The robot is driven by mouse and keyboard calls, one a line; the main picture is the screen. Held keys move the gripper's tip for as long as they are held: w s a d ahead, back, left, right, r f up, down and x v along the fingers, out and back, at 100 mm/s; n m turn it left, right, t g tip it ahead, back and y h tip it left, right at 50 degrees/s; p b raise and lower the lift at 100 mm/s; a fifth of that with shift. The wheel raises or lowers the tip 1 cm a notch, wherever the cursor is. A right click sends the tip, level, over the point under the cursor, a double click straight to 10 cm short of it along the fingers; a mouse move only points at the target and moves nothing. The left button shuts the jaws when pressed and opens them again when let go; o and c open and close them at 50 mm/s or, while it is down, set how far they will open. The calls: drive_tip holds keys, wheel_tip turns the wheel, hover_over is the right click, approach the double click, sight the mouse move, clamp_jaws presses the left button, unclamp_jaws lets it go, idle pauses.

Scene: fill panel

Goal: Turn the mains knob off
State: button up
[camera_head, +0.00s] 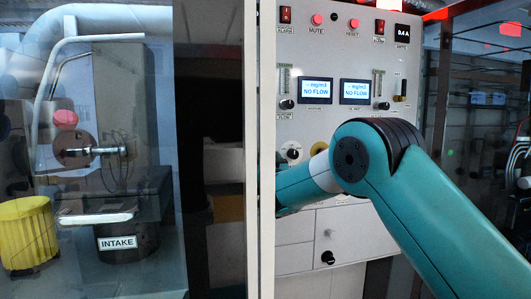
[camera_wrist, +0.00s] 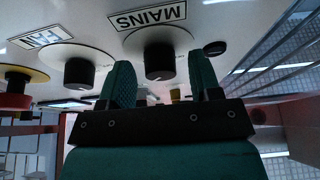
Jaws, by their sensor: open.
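In the wrist view, which is upside down, the mains knob (camera_wrist: 159,58) is a black cylinder on a pale round base, under the MAINS label (camera_wrist: 147,15). The fingers of my open gripper (camera_wrist: 162,80) appear on either side of the knob's line, with nothing held. I cannot tell whether they touch the knob or how far short of it they are.
The fan knob (camera_wrist: 74,70) sits close to the left of the mains knob in the wrist view, with a red and yellow knob (camera_wrist: 18,85) farther left. The grey panel (camera_head: 325,50) carries two NO FLOW displays (camera_head: 316,91). A yellow ribbed container (camera_head: 27,235) stands behind glass.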

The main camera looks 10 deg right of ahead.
drive_tip(key=shift+w, duration=0.1)
drive_tip(key=c, duration=0.9)
drive_tip(key=shift+c, duration=0.2)
drive_tip(key=shift+n+y, duration=0.4)
drive_tip(key=shift+n, duration=0.2)
drive_tip(key=n+g+y+b, duration=0.2)
drive_tip(key=n+b, duration=0.3)
drive_tip(key=n, duration=0.2)
drive_tip(key=n+g+y+b, duration=0.2)
drive_tip(key=n+b, duration=0.3)
drive_tip(key=n, duration=0.2)
drive_tip(key=n+g+y+b, duration=0.2)
drive_tip(key=n+b, duration=0.3)
drive_tip(key=n, duration=0.2)
drive_tip(key=shift+d+r, duration=0.35)
drive_tip(key=shift+d, duration=0.05)
